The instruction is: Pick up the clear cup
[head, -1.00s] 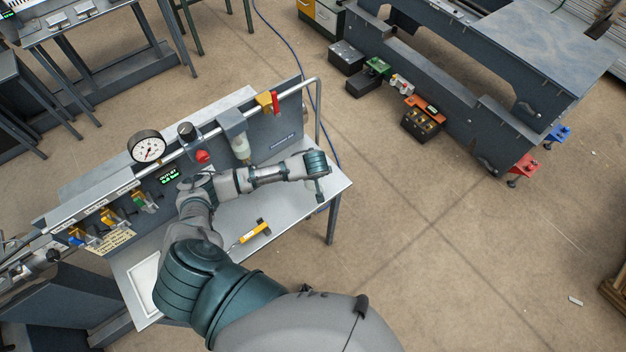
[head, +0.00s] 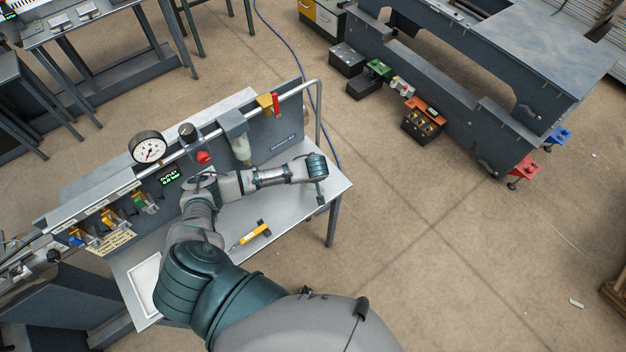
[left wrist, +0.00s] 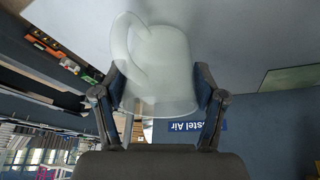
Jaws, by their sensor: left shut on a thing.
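The clear cup (left wrist: 168,70) is a frosted, see-through cup with a handle on its left side in the left wrist view. It appears there against a pale grey surface. My left gripper (left wrist: 160,88) has one finger on each side of the cup and is shut on its body. In the head view my left arm reaches over the grey workbench (head: 262,209). The cup and the gripper's fingers cannot be made out there. My right gripper is not in view.
A yellow-handled tool (head: 255,233) lies on the bench. Behind it stands a panel with a pressure gauge (head: 147,147), a pipe rail and a filter unit (head: 234,124). A white tray (head: 146,283) is at the bench's left. Open floor lies to the right.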

